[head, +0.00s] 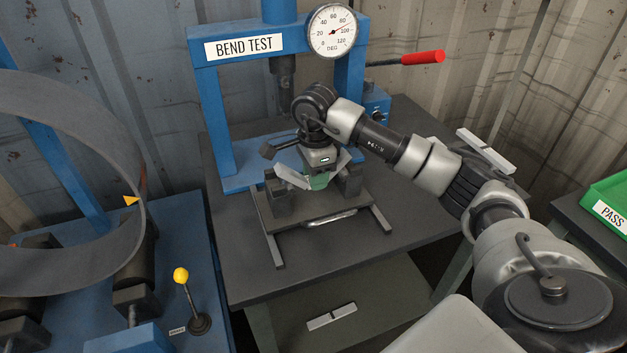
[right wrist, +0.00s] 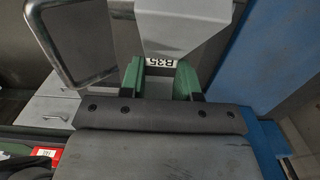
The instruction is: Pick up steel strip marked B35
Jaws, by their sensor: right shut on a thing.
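The light grey steel strip (head: 292,177) shows its two ends sloping up on either side of my right gripper, so it looks bent into a V. It sits low in the press, between the dark support blocks. My right gripper (head: 318,182) reaches down from above with green fingertips shut on the strip's middle. In the right wrist view the strip (right wrist: 185,32) carries a white B35 label, partly between the green fingers (right wrist: 160,75). Whether the strip touches the supports is hidden. My left gripper is not in view.
The blue BEND TEST frame (head: 212,115) with its dial (head: 332,31) and red-handled lever (head: 422,58) stands behind my arm. Other strips lie on the table's right (head: 485,150) and the lower shelf (head: 331,317). A green PASS tray (head: 606,205) is at right; a pipe-rolling machine (head: 70,180) at left.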

